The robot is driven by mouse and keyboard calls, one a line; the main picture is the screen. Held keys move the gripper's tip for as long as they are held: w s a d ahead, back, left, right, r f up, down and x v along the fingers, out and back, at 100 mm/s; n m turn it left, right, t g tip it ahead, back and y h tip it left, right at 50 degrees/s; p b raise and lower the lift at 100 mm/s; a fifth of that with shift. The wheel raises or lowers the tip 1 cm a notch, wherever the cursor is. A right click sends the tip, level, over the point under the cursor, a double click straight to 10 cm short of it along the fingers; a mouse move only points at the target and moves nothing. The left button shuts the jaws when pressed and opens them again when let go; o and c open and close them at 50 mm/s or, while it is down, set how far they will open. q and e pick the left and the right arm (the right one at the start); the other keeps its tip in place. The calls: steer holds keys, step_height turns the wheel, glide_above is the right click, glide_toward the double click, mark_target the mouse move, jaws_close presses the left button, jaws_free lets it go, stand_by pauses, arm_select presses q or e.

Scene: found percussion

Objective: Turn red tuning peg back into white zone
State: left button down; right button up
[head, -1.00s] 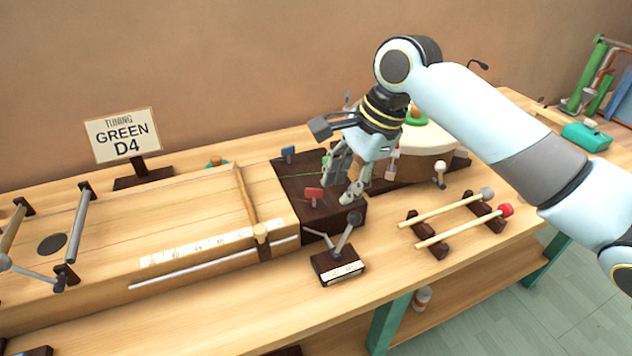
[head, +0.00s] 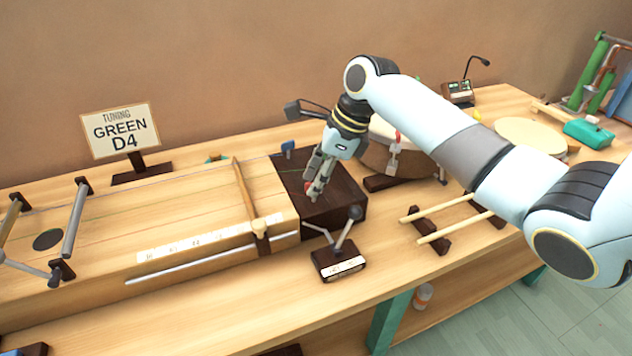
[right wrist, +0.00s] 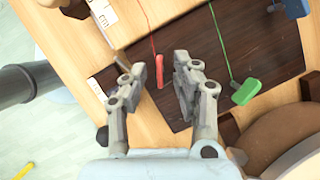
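The red tuning peg (right wrist: 159,72) stands on the dark end block (head: 343,205) of the wooden string instrument. A red string runs up from it in the right wrist view. A green peg (right wrist: 246,92) and a blue peg (head: 288,149) are nearby. No white zone is clearly visible. My left gripper is not in view.
A small stand with a ball-ended lever (head: 342,262) is close in front of the block. Two mallets (head: 440,230) rest on dark supports to the right. A drum (head: 385,155) is behind. A sign reading "TUNING GREEN D4" (head: 120,130) stands at the back left.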

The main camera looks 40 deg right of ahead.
steer(key=shift+a+f, duration=0.1)
steer(key=shift+f, duration=0.15)
jaws_close()
